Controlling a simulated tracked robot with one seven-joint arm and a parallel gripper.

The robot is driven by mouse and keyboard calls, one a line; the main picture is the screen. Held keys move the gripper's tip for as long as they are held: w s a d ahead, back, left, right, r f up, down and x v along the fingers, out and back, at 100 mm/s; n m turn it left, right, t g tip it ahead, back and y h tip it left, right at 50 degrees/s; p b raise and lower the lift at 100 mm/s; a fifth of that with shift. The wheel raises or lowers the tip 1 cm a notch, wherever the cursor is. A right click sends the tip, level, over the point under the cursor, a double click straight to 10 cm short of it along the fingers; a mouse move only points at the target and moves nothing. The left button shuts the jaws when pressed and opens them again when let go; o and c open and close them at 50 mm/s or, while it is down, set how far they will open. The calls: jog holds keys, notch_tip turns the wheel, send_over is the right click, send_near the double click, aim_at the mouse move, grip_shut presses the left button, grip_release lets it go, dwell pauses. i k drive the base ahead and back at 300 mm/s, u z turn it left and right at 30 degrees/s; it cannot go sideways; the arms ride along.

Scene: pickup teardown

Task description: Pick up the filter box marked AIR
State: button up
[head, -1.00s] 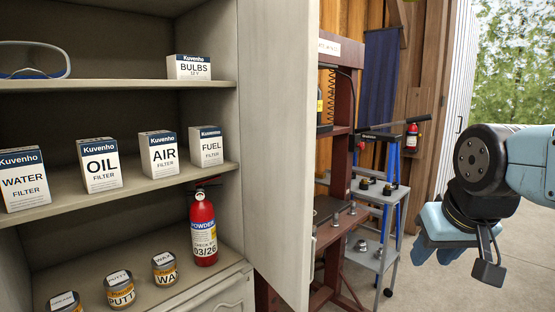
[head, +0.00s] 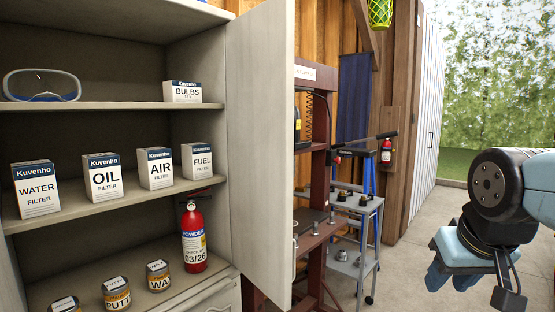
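The filter box marked AIR (head: 155,168) stands upright on the cabinet's middle shelf. It is white with a dark blue Kuvenho band at its top. The box marked OIL (head: 103,178) is to its left and the box marked FUEL (head: 198,161) to its right, with small gaps between them. My gripper (head: 462,268) hangs at the far right of the head view, well away from the cabinet and beyond its open door. Its blue fingers are partly hidden by the wrist, and I cannot tell how far apart they are.
The open cabinet door (head: 259,150) stands between the shelves and my arm. A WATER box (head: 37,190) is at the shelf's left end. A BULBS box (head: 182,93) and goggles (head: 41,86) are above. An extinguisher (head: 194,237) and tins (head: 117,293) are below. A grey cart (head: 358,232) stands behind.

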aim_at(155, 166)
jog(key=z, duration=1.2)
jog(key=i, duration=2.25)
jog(key=u, duration=1)
jog(key=i, duration=0.15)
jog(key=u, duration=2.6)
